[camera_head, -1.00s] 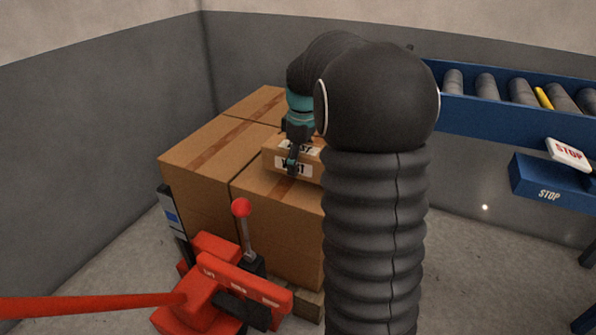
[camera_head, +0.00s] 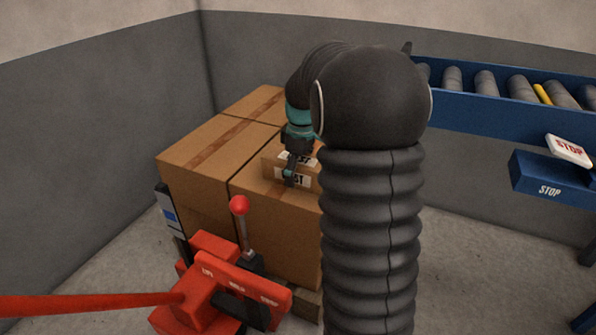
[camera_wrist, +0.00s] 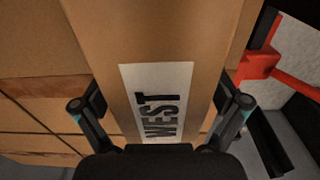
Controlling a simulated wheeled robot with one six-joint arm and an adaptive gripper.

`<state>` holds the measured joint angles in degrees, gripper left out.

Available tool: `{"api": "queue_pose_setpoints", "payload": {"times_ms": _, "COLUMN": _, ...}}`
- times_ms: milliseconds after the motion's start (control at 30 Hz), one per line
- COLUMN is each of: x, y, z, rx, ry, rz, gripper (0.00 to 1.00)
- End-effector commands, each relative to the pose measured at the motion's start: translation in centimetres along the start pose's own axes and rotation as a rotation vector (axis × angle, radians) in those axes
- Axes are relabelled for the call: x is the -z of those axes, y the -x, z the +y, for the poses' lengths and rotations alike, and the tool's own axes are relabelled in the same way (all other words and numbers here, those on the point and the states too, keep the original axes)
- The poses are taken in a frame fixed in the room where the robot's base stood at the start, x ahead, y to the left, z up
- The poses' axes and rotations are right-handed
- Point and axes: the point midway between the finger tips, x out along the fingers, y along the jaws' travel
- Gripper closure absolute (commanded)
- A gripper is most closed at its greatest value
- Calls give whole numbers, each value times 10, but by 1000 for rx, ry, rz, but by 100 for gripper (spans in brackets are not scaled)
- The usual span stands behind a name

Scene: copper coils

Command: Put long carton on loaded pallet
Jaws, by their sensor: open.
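The long carton (camera_head: 268,167) is brown with white labels. It lies on top of the near right big box of the loaded pallet (camera_head: 200,150), and appears to rest on it. In the wrist view the carton (camera_wrist: 215,25) shows a white label reading WEST. My gripper (camera_wrist: 160,104) is open, with one finger on each side of the carton and gaps visible beside it. In the head view my gripper (camera_head: 290,172) is over the carton's labelled end. My arm hides the carton's right part and the right side of the big box.
A red pallet jack (camera_head: 215,285) with a red-knobbed lever (camera_head: 240,206) stands in front of the load. A blue roller conveyor (camera_head: 500,115) with a STOP button box (camera_head: 550,185) is at the right. Grey walls close in behind; some floor is clear at right.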

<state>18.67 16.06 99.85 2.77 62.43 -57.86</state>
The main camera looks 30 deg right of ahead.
Motion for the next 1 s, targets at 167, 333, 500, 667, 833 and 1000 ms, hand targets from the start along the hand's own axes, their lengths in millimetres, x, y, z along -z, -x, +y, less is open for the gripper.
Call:
{"api": "queue_pose_setpoints", "payload": {"times_ms": 167, "x": 0, "y": 2, "z": 0, "rx": -1, "ry": 0, "rz": 0, "gripper": 2}}
{"api": "queue_pose_setpoints", "payload": {"times_ms": 333, "x": 0, "y": 18, "z": 0, "rx": -2, "ry": 0, "rz": 2, "gripper": 2}}
{"api": "queue_pose_setpoints", "payload": {"times_ms": 500, "x": 1, "y": 50, "z": 1, "rx": -3, "ry": 0, "rz": 2, "gripper": 2}}
{"api": "queue_pose_setpoints", "payload": {"times_ms": 667, "x": 1, "y": 83, "z": 1, "rx": -3, "ry": 0, "rz": 2, "gripper": 2}}
{"api": "queue_pose_setpoints", "payload": {"times_ms": 833, "x": 0, "y": 108, "z": 0, "rx": -2, "ry": 0, "rz": 1, "gripper": 2}}
{"api": "queue_pose_setpoints", "payload": {"times_ms": 1000, "x": 0, "y": 120, "z": 0, "rx": -1, "ry": 0, "rz": 0, "gripper": 2}}
